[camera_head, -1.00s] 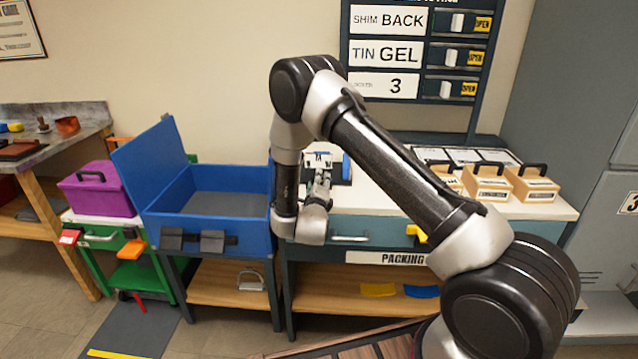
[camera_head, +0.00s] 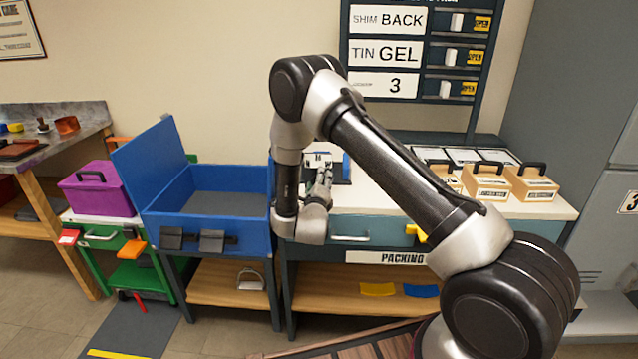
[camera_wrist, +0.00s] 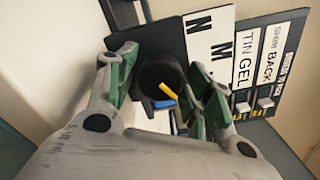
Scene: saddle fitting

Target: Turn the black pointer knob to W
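The black pointer knob (camera_wrist: 155,72) with a yellow pointer line shows in the wrist view, in front of a dark panel. Its yellow line slants down and to the right in that view. A white label strip (camera_wrist: 208,42) beside it carries large letters, one like N and one like M or an inverted W. My gripper (camera_wrist: 161,68) is open, with one green-padded finger on each side of the knob; I cannot tell whether either touches it. In the head view my gripper (camera_head: 322,188) is at the bench's back left, and the knob cannot be made out.
A blue open box (camera_head: 225,180) stands left of my gripper. Wooden boxes with handles (camera_head: 492,181) stand on the right of the packing bench (camera_head: 375,200). A board with SHIM BACK, TIN GEL and 3 (camera_head: 390,52) hangs behind.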

